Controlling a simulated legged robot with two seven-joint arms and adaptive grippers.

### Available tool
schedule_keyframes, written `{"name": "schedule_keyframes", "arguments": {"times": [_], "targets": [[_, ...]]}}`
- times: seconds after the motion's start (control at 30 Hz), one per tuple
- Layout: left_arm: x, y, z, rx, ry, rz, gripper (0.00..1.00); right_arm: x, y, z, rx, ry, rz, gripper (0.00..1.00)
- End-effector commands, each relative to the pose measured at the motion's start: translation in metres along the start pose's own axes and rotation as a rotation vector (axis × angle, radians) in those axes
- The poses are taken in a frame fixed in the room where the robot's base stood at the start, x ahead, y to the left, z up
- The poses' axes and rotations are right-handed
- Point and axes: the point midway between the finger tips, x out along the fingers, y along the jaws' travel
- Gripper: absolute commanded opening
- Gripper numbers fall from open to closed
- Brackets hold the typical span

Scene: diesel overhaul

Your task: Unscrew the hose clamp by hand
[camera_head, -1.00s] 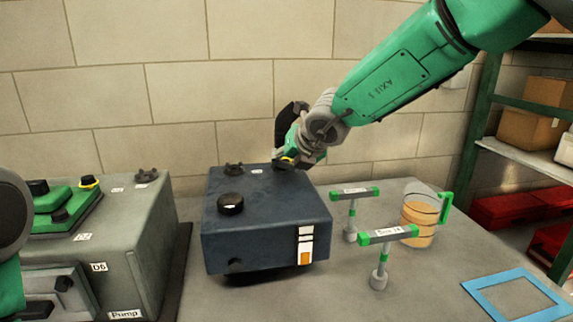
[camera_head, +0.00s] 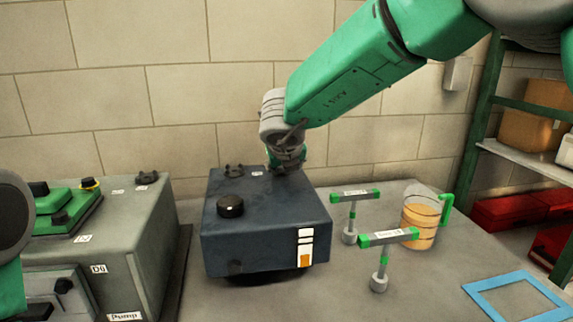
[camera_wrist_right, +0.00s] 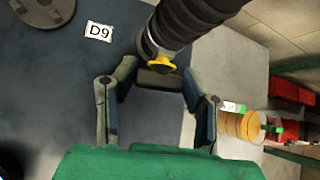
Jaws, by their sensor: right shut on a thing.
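The hose clamp with its yellow screw tab (camera_wrist_right: 162,65) sits around the end of a black ribbed hose (camera_wrist_right: 185,25) in the right wrist view. My right gripper (camera_wrist_right: 159,77) has one finger on each side of the clamp's dark block and is shut on it. In the head view the right gripper (camera_head: 286,160) points down at the back right corner of the dark blue box (camera_head: 250,240). The wrist hides the clamp and hose there. Only part of my left arm shows at the left edge; its gripper is out of view.
A grey pump unit (camera_head: 130,240) stands at the left. Two T-handled tools (camera_head: 390,237) (camera_head: 355,193) stand right of the box, near a jug of amber liquid (camera_head: 420,222). A blue frame (camera_head: 480,289) lies at the front right. A D9 label (camera_wrist_right: 98,32) marks the box top.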

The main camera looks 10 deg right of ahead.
Motion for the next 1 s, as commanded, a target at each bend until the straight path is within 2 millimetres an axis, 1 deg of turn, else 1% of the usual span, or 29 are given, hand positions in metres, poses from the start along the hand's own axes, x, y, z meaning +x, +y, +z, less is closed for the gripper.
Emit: {"name": "schedule_keyframes", "arguments": {"times": [0.03, 0.3, 0.67, 0.7, 0.73, 1.0], "targets": [[-0.002, 0.0, -0.0001, 0.0, 0.0, 0.0, 1.0, -0.0032, -0.0005, 0.0068, -0.011, -0.012, -0.012, 0.1], [-0.0038, 0.0, -0.0002, 0.0, 0.0, 0.0, 1.0, -0.0029, -0.0001, 0.0069, -0.047, -0.013, -0.048, 0.1], [-0.0037, 0.0, -0.0003, 0.0, 0.0, 0.0, 1.0, -0.003, -0.0002, 0.0072, -0.05, -0.014, -0.05, 0.1], [-0.0037, 0.0, -0.0003, 0.0, 0.0, 0.0, 1.0, -0.003, -0.0002, 0.0072, -0.05, -0.014, -0.05, 0.5], [-0.0037, 0.0, -0.0003, 0.0, 0.0, 0.0, 1.0, -0.0029, -0.0002, 0.007, -0.05, -0.014, -0.05, 0.6], [-0.0035, 0.0, -0.0003, 0.0, 0.0, 0.0, 1.0, -0.0008, 0.0005, 0.0032, -0.051, -0.006, -0.05, 0.6]]}}
